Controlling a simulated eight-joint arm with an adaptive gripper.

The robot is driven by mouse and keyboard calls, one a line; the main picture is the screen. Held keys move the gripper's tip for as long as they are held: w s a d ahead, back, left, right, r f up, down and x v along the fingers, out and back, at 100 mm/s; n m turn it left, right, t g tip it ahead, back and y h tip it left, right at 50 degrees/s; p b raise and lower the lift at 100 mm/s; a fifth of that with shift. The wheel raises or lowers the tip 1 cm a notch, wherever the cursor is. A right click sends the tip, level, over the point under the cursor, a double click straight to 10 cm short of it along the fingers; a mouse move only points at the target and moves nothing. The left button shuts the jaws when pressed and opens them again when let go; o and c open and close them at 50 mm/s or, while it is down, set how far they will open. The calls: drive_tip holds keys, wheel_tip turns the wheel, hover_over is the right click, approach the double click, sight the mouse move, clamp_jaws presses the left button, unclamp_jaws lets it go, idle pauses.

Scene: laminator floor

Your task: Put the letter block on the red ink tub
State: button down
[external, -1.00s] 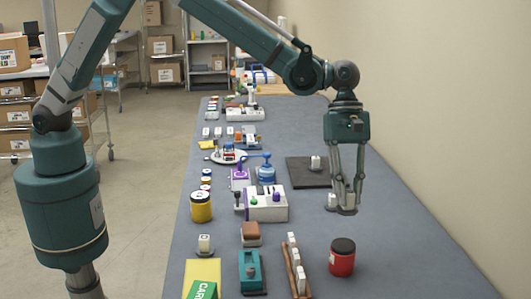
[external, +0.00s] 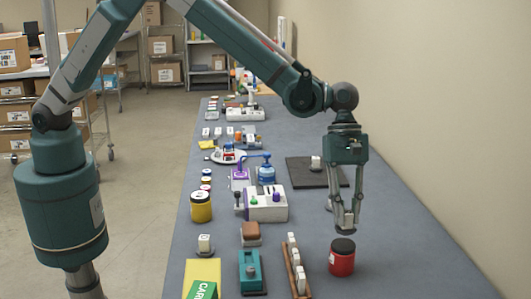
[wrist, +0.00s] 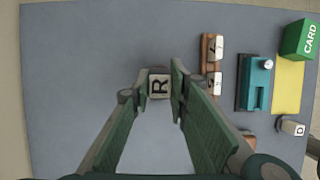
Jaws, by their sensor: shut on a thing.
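My gripper (external: 347,226) is shut on a pale letter block (external: 348,218). The red ink tub (external: 342,260), with a black lid, stands upright on the table. In the external view my fingertips and the block are just above the tub's lid, seemingly a little apart from it.
A wooden rack with letter blocks (external: 297,268) stands left of the tub, beside a teal device (external: 250,271). Another block (external: 315,162) sits on a dark mat (external: 335,178) farther back. The table's right side is clear.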

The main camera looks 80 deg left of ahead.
sight(346, 226)
drive_tip(key=shift+f, duration=0.2)
drive_tip(key=shift+f, duration=1.85)
drive_tip(key=shift+f, duration=0.2)
drive_tip(key=c, duration=2.2)
unclamp_jaws()
drive_tip(key=shift+r, duration=0.15)
drive_tip(key=v, duration=1.2)
drive_tip(key=shift+a+r, duration=0.1)
drive_tip(key=shift+r, duration=0.05)
